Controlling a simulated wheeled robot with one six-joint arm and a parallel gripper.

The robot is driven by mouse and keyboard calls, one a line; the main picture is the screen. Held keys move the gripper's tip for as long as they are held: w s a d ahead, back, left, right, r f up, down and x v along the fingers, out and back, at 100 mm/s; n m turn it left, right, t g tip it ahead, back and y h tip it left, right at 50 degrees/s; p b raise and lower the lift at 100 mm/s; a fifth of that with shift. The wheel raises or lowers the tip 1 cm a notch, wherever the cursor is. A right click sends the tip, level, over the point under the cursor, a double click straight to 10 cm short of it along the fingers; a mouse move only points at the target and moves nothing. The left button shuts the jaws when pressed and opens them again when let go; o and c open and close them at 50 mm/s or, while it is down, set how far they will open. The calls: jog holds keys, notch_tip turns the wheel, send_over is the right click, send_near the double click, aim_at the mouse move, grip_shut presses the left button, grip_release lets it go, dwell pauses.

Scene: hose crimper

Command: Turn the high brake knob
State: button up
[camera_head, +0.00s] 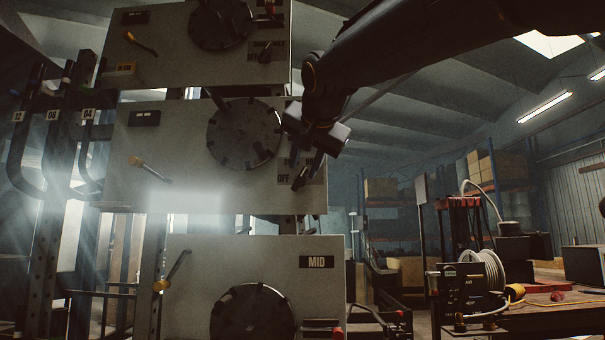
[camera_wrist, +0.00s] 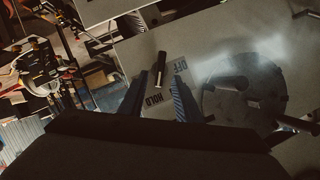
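The middle panel (camera_head: 160,188) of the stack carries a small dark brake knob (camera_head: 300,179) at its lower right, beside an "OFF" label. This panel's own name plate (camera_head: 145,118) is too dim to read. My gripper (camera_head: 308,160) is close to this knob, coming from the upper right, and partly hides its labels. In the wrist view the same knob (camera_wrist: 160,70) shows as a dark bar with a light end, between the tips of my two open fingers (camera_wrist: 162,84) in the picture. "OFF" and "HOLD" labels lie around it. I cannot tell whether the fingers touch the knob.
A large dark round dial (camera_head: 245,134) and a yellow-knobbed lever (camera_head: 148,168) sit on the same panel. Another panel (camera_head: 175,60) is above, and one marked "MID" (camera_head: 318,262) below. A cluttered workbench (camera_head: 550,315) stands at the right.

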aim_at(298, 176)
jog(key=shift+x, duration=2)
jog(key=c, duration=0.7)
jog(key=shift+p, duration=0.3)
jog(key=shift+a+n+h+p, duration=0.2)
jog(key=shift+n+h+p, duration=0.15)
jog(key=shift+n+h, duration=0.35)
jog(key=n+h, duration=0.1)
jog(key=n, duration=0.1)
jog(key=shift+a+n, duration=0.2)
jog(key=shift+n, duration=0.2)
jog(key=n+h, duration=0.3)
jog(key=shift+a+n, duration=0.25)
jog(key=shift+n, duration=0.05)
